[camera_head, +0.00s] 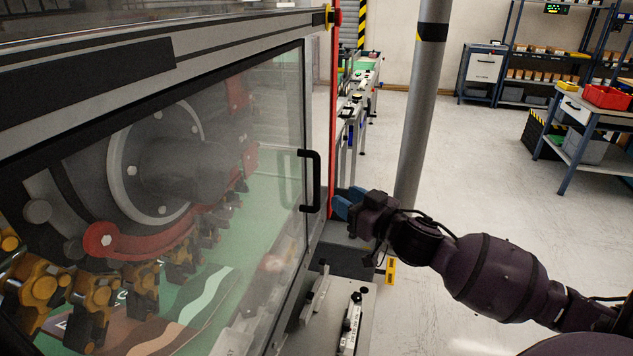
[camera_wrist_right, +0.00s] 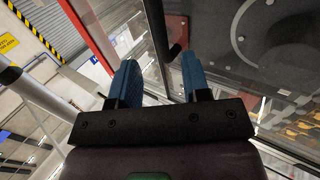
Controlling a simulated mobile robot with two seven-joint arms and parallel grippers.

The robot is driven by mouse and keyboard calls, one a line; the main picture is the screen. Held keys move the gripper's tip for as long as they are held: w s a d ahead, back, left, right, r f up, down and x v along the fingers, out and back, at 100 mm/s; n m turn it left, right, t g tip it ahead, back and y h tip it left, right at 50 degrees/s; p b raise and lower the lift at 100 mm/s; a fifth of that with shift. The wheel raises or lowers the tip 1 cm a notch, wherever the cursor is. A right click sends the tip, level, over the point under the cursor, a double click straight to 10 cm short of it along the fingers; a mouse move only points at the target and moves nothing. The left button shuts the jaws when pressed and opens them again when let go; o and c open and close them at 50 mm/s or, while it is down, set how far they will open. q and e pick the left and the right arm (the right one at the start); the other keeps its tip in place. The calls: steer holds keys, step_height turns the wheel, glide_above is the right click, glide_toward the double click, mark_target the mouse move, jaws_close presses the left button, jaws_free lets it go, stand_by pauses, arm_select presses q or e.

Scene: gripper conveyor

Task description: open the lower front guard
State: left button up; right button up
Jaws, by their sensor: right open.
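The front guard (camera_head: 270,130) is a large clear panel in a grey frame on the left of the head view, and it looks closed. A black upright bar handle (camera_head: 316,182) sits on its right edge. My right gripper (camera_head: 343,205) is open, with blue fingers, just right of the handle's lower end and apart from it in the picture. In the right wrist view my open fingers (camera_wrist_right: 160,75) point towards the panel edge. A dark bar, seemingly the handle (camera_wrist_right: 178,38), shows beyond the fingertips, nearer the right finger. My left gripper is out of view.
A red upright edge (camera_head: 334,110) runs beside the guard. Behind the panel are a dark wheel and orange grippers (camera_head: 95,290). A grey post (camera_head: 421,100) stands behind my right arm. Floor (camera_head: 500,150) to the right is clear, with benches (camera_head: 590,115) further back.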

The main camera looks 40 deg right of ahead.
mark_target(319, 183)
steer(key=shift+w+a, duration=0.2)
steer(key=shift+w, duration=1.5)
steer(key=shift+w+a, duration=0.15)
steer(key=shift+w, duration=1.5)
steer(key=shift+w+a, duration=0.2)
steer(key=shift+w, duration=1.5)
jaws_close()
